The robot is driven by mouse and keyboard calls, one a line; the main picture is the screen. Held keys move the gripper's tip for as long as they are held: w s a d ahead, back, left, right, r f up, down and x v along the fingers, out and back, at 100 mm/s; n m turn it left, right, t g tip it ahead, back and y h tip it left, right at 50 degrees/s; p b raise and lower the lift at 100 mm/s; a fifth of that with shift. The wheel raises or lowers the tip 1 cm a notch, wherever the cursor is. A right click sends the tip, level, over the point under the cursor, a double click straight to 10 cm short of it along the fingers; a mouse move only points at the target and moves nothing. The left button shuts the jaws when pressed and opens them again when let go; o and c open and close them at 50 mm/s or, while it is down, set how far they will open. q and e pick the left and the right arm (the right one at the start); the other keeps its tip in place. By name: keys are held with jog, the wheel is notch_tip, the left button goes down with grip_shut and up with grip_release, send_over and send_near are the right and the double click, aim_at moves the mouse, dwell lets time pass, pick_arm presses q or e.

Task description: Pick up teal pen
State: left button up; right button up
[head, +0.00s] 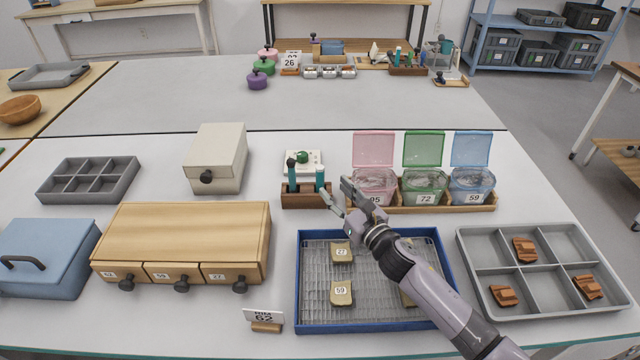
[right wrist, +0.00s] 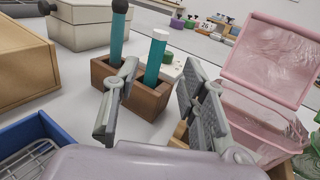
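A small wooden holder (head: 305,197) stands on the white table and holds two upright teal sticks. One teal stick (head: 292,178) has a dark round top; the other, a teal pen (head: 320,179) with a white top, stands to its right. In the right wrist view, the white-topped pen (right wrist: 156,58) appears between the spread fingers, beyond the tips, and the dark-topped stick (right wrist: 117,38) is left of it. My right gripper (head: 333,196) is open and empty, just right of the holder. It also shows in the right wrist view (right wrist: 158,92). My left gripper is out of view.
Lidded jars, the nearest being pink (head: 374,184), stand in a wooden rack right of the gripper. A blue-rimmed tray (head: 298,290) with sherds lies in front. A wooden drawer box (head: 185,235) stands left. A white block with a green knob (head: 302,158) is behind the holder.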

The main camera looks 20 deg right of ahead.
aim_at(322, 176)
jog(key=shift+x, duration=0.95)
jog(key=shift+a+r+b+x, duration=0.1)
jog(key=shift+r+b+x, duration=0.1)
jog(key=shift+x, duration=1.15)
jog(key=shift+a+r+b+x, duration=0.15)
jog(key=shift+b+x, duration=0.05)
jog(key=shift+x, duration=1.15)
jog(key=shift+s, duration=0.1)
grip_shut()
